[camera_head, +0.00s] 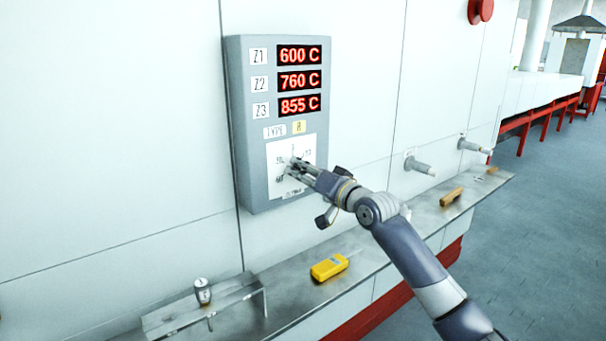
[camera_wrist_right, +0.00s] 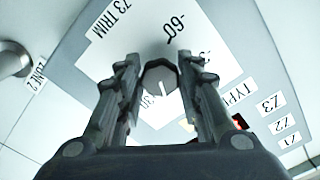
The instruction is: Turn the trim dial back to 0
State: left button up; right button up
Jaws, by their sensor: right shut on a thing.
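The trim dial (camera_wrist_right: 160,78) is a small grey faceted knob on a white scale plate (camera_head: 279,153), low on the grey control panel (camera_head: 246,130). My right gripper (camera_head: 296,164) is at the plate, its fingers shut on the dial from both sides; it also shows in the right wrist view (camera_wrist_right: 160,85). In that view a "Z3 TRIM" label (camera_wrist_right: 110,20) and a "-60" mark (camera_wrist_right: 175,28) are readable. A pale pointer line shows on the knob, but which mark it meets I cannot tell. In the head view the gripper mostly hides the dial. My left gripper is not in view.
Red displays read 600 C (camera_head: 300,55), 760 C (camera_head: 300,80) and 855 C (camera_head: 300,105). A metal ledge below holds a yellow handheld device (camera_head: 329,267), a small stand (camera_head: 205,310) and a brown block (camera_head: 451,197). Pipe stubs (camera_head: 419,166) jut from the wall at right.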

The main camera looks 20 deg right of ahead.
jog(key=n, duration=0.4)
jog(key=shift+f+n, duration=0.15)
jog(key=shift+n, duration=0.15)
dwell(0.5)
jog(key=o, duration=1.1)
jog(key=shift+c, duration=0.2)
jog(key=v, duration=1.2)
